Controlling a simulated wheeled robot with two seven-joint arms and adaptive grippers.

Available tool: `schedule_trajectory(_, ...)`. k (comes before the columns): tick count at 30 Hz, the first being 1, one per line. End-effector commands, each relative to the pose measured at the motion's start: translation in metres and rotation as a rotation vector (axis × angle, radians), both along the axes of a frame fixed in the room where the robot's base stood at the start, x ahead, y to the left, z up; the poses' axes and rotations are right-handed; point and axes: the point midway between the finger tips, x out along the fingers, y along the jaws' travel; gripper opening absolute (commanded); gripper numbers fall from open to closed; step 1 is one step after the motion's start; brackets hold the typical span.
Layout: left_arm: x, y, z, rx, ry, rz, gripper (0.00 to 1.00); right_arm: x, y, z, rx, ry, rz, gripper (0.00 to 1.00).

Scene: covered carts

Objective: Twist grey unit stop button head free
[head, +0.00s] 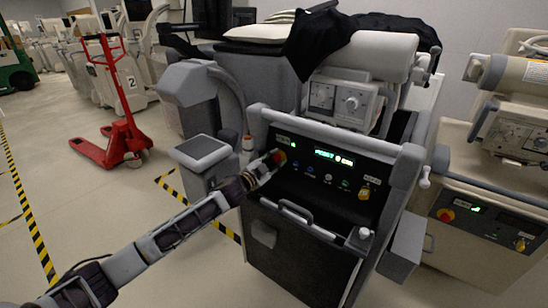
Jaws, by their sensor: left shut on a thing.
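The grey unit (300,235) stands in the middle of the head view, with a dark sloped control panel on its front top. Its red stop button head (279,157) is at the panel's left end, on a yellow surround. My left gripper (272,163) is at the button, its fingers shut on the head and partly covering it. The arm reaches in from the lower left. A green display (333,156) and a row of small knobs lie to the right of the button. My right gripper is not in view.
A beige unit (475,220) at the right has its own red stop button (446,215). A red pallet jack (119,130) stands at the left back. A handle (296,212) sticks out of the grey unit's front.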

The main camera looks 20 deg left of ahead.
Motion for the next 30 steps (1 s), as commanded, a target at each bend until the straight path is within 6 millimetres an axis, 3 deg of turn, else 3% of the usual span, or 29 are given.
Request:
schedule_trajectory(9,0.000,0.000,0.000,0.097,-0.035,0.000,0.10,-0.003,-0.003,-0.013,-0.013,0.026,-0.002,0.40)
schedule_trajectory(24,0.000,0.000,0.000,0.114,-0.042,-0.001,0.10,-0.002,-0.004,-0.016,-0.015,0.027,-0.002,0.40)
schedule_trajectory(25,0.000,0.000,0.000,0.114,-0.042,-0.001,0.37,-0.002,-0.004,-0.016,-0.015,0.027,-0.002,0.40)
schedule_trajectory(30,0.000,0.000,0.000,0.114,-0.042,-0.001,0.57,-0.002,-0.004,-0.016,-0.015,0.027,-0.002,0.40)
